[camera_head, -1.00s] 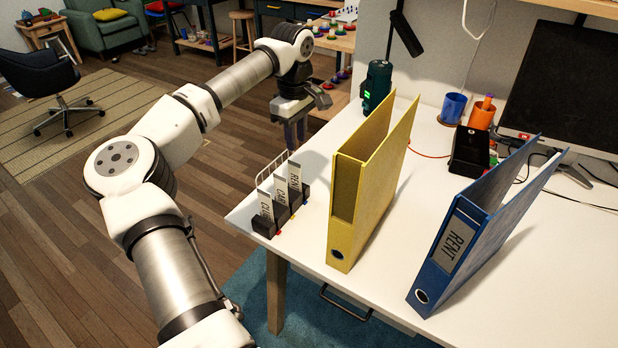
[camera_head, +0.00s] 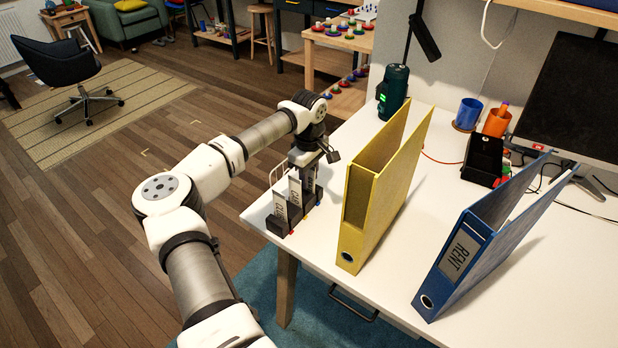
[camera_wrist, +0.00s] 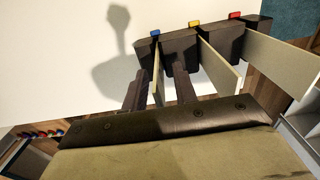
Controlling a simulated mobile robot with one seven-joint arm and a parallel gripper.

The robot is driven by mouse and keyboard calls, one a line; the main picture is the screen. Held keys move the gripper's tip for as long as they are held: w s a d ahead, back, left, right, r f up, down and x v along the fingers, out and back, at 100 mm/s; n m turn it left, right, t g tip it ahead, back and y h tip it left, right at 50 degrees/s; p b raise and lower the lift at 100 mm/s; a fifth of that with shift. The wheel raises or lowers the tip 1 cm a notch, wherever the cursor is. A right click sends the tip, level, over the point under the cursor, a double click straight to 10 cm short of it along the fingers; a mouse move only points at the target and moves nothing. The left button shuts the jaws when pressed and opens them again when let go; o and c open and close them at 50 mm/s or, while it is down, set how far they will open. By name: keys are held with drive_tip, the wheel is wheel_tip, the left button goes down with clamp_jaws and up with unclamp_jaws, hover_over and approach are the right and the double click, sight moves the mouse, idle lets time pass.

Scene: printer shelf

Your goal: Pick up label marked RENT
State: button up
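A dark label holder (camera_head: 278,226) with upright white labels stands at the table's left edge. The RENT label, in its rear slot, is mostly hidden by my gripper (camera_head: 307,178) in the head view. In the wrist view the label (camera_wrist: 157,88) at the blue marker shows as a thin plate between the two fingers of my gripper (camera_wrist: 160,92). The fingers stand apart on either side of it, with a gap visible, so the gripper looks open around it. The middle label (camera_wrist: 218,66) and front label (camera_wrist: 280,62) stand in their slots beside it.
A yellow binder (camera_head: 385,190) stands close to the right of the holder. A blue binder (camera_head: 480,245), also marked RENT, is farther right. A white wire rack (camera_head: 275,180) adjoins the holder. A dark green device (camera_head: 393,92) stands at the back.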

drive_tip(key=shift+f, duration=0.65)
clamp_jaws()
drive_tip(key=shift+r, duration=0.15)
